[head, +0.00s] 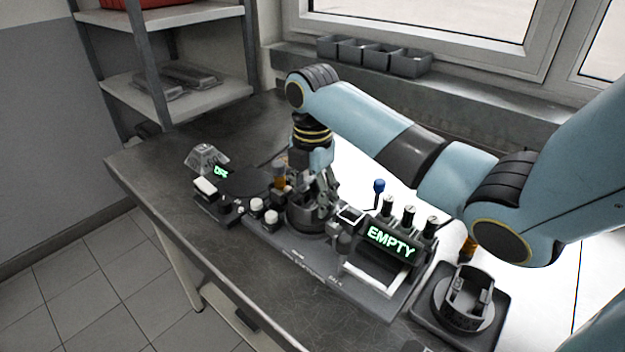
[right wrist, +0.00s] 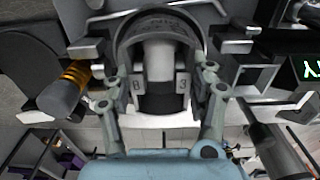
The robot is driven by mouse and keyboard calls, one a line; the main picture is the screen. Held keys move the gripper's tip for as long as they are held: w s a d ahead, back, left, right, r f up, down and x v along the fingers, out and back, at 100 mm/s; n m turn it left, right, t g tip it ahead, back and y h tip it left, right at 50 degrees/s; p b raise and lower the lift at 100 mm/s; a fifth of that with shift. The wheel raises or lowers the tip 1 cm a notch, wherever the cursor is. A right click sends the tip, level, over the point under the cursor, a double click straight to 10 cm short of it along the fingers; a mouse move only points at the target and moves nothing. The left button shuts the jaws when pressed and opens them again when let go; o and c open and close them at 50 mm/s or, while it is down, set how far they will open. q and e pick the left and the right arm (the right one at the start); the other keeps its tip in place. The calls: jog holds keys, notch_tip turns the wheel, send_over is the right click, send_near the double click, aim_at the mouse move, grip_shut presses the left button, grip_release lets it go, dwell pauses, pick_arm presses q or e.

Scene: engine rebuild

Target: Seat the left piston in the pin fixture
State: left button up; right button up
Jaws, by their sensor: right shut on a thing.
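My right gripper (head: 318,197) reaches down from above and is shut on a dark grey, open-topped round piston (head: 306,220) at the left half of the dark fixture board (head: 300,252). In the right wrist view the right gripper (right wrist: 160,95) has a finger on each side of the piston (right wrist: 160,22), whose inner blocks carry "B" and "3". A pale rod-like part lies between these blocks. I cannot tell whether the piston rests fully in the fixture. A second, similar piston (head: 465,300) stands on a tray at the right. My left gripper is not in view.
A display reading "EMPTY" (head: 391,242) stands on the board, with several black knobs behind it. A blue-topped lever (head: 379,187) stands nearby. A small unit with a green display (head: 221,172) and an orange-banded cylinder (right wrist: 72,82) are on the left. The bench's front-left is clear.

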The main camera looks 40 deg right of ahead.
jog(key=shift+f, duration=0.4)
dwell(0.6)
jog(key=o, duration=2)
notch_tip(320, 180, up, 6)
jog(key=p, duration=0.7)
jog(key=shift+r, duration=0.15)
jog(key=shift+a, duration=0.1)
